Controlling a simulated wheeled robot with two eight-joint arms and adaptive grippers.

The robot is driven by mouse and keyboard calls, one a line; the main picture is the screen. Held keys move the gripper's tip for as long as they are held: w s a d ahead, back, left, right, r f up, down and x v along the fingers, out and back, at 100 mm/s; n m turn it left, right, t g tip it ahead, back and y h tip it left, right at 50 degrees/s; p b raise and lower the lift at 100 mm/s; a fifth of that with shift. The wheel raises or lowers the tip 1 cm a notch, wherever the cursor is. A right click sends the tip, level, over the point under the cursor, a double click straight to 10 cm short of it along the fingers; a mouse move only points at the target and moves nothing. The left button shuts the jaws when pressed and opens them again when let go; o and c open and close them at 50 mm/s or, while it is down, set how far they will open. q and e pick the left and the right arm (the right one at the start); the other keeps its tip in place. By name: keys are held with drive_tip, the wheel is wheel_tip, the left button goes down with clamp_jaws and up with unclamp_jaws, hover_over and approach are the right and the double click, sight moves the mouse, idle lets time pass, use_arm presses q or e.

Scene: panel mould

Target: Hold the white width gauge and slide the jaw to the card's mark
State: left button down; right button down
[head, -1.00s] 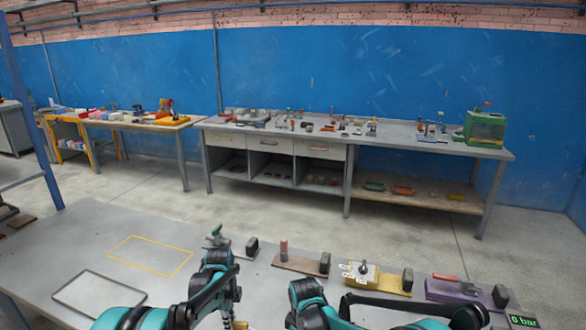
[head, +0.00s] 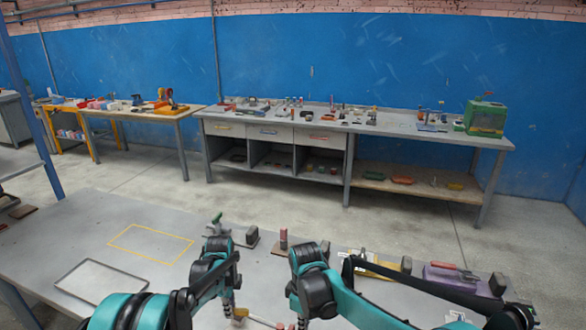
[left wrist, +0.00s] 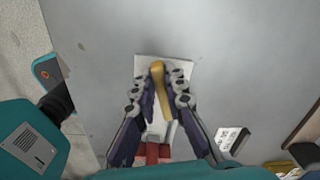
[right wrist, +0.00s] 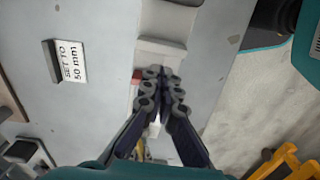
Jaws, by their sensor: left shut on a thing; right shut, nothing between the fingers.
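The white width gauge (left wrist: 185,68) lies on the grey table, with a yellow bar (left wrist: 158,80) along it and a red part (left wrist: 152,153) at its near end. My left gripper (left wrist: 160,92) is shut on the yellow bar; it also shows in the head view (head: 228,298). In the right wrist view the gauge's white body (right wrist: 160,52) and a bit of red (right wrist: 136,76) show. My right gripper (right wrist: 163,78) is shut and empty, over the gauge; whether it touches is unclear. The card (right wrist: 70,62) reads "SET TO 50 mm". The gauge's scale is not readable.
A yellow outlined area (head: 150,243) and a grey tray (head: 72,273) are at the table's left. Several fixtures stand along its back edge, including a purple base (head: 445,279) and a yellow one (head: 385,269). The table around the outline is clear.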

use_arm(q)
drive_tip(key=shift+f, duration=0.1)
idle(0.3)
drive_tip(key=c, duration=1.5)
unclamp_jaws()
use_arm(e)
drive_tip(key=shift+w+f, duration=0.1)
